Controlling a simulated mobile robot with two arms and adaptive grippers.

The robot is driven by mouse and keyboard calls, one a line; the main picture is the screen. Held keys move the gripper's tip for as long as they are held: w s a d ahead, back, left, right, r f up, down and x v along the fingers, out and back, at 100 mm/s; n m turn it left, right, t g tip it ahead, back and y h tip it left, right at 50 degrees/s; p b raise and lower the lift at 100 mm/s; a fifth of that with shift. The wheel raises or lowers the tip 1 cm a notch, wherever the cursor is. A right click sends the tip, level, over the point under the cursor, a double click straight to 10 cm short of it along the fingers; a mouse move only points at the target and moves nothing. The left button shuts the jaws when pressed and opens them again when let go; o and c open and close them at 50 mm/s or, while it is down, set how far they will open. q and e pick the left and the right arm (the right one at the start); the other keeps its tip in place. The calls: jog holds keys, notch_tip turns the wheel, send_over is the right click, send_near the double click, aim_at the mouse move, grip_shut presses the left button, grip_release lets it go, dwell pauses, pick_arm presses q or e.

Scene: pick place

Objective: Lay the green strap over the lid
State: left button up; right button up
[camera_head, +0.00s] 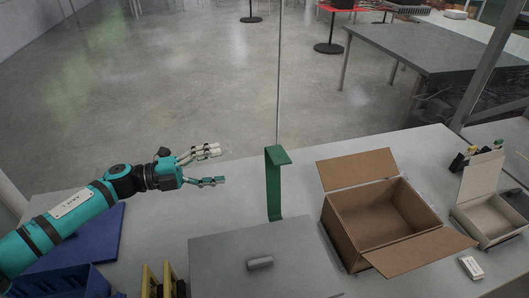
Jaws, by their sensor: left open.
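The green strap (273,190) stands upright at the far edge of the table, with its short top end bent over toward the right. The grey lid (222,259) with a small cylindrical handle (260,262) lies at the front middle, just nearer than the strap. The strap's foot is close behind the lid's far edge; I cannot tell if they touch. My left gripper (220,166) is open and empty, to the left of the strap and apart from it, its fingers pointing right. My right gripper is not in view.
An open cardboard box (345,215) with raised flaps stands right of the lid. A small white open box (463,212) and a small white block (471,267) are farther right. A blue bin (62,283) and yellow-black items (150,281) sit at the front left.

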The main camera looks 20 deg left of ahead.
aim_at(266, 156)
pick_arm(q)
jog(key=p+x, duration=0.3)
jog(key=x, duration=1)
jog(key=shift+w+a, duration=0.1)
jog(key=shift+w, duration=0.1)
